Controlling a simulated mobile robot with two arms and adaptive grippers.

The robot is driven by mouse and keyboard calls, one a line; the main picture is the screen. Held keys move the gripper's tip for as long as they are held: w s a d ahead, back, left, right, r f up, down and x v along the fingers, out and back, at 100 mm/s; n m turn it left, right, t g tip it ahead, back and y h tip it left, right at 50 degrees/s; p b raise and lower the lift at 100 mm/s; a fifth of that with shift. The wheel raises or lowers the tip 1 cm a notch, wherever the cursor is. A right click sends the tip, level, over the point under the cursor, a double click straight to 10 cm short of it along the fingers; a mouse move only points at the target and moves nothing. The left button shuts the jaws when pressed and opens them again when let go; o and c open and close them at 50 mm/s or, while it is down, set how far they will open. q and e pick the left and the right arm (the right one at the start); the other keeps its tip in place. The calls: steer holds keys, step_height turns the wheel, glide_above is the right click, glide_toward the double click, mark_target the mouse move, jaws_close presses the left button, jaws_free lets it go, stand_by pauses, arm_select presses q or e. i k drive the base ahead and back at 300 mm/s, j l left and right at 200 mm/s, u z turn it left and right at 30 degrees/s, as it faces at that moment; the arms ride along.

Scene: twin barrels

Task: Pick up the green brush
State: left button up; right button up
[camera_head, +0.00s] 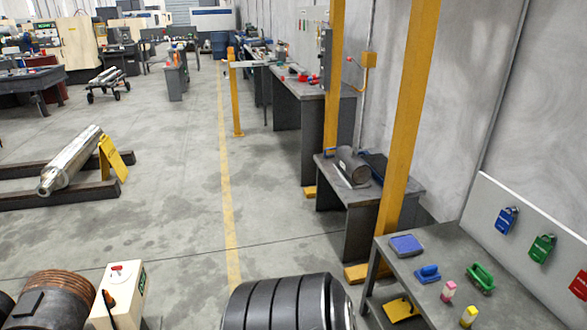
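The green brush (480,278) lies on the grey workbench (403,272) at the lower right, toward the bench's back edge. It has a raised handle on top. A similar blue brush (427,274) lies to its left on the same bench. Neither of my grippers is in view, and nothing touches the green brush.
A blue pad (406,246), a pink-and-white bottle (448,291) and a yellow-and-white bottle (468,316) share the bench. A white board (512,192) with coloured padlocks stands behind. A yellow post (405,120) rises beyond.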

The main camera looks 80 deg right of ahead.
mark_target(483, 284)
steer(key=z, duration=4.15)
steer(key=u, duration=4.8)
steer(key=z, duration=4.8)
